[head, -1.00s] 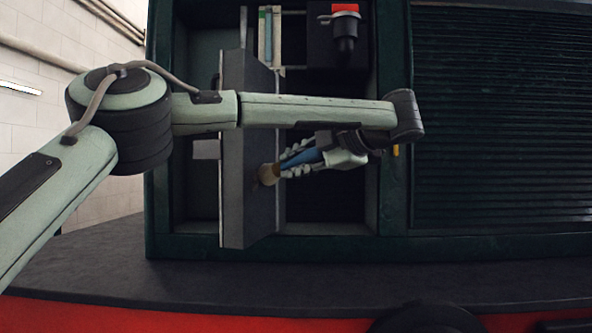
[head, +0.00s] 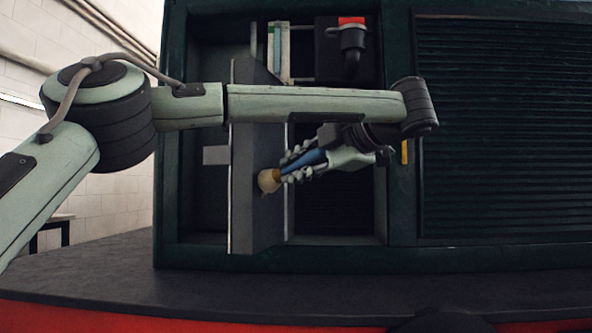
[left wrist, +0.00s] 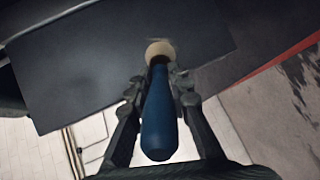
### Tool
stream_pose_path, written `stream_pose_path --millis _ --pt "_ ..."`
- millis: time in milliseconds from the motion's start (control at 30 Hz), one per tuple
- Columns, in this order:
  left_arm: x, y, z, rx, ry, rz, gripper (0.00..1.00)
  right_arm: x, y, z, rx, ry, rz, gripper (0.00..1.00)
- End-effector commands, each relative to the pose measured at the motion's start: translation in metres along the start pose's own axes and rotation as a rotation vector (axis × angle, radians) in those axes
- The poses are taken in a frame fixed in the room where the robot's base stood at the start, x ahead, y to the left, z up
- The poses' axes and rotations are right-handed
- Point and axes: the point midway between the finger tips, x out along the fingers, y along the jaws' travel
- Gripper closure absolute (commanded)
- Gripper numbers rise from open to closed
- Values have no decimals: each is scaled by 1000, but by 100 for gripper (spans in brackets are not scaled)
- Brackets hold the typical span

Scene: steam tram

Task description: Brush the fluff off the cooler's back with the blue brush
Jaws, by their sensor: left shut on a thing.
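The blue brush (head: 308,160) is held in my left gripper (head: 296,163), which is shut on its handle. Its pale round bristle head (head: 268,180) points left and is at the dark grey panel of the cooler (head: 243,215). In the left wrist view the blue handle (left wrist: 159,115) lies between the fingers, and the pale bristles (left wrist: 159,49) meet or nearly meet the panel's flat dark face (left wrist: 95,65). I cannot make out fluff on the visible face. My right gripper is not in view.
The panel stands inside a dark green cabinet opening (head: 405,225). A black fitting with a red top (head: 352,42) is at the upper right of the opening, and a slatted green panel (head: 505,130) is further right. A dark ledge (head: 110,265) runs below.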

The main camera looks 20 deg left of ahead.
Motion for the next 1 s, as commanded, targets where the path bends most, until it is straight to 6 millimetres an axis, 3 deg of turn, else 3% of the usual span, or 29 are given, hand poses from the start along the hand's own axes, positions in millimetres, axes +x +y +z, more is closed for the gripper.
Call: stream_pose_path --millis 33,600,1000 --pt "-1 0 1 0 0 1 100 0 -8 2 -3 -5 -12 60" --pt "-46 -8 29 1 -1 1 100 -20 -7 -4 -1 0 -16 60" --pt "-50 -11 32 0 -1 0 100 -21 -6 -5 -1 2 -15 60"
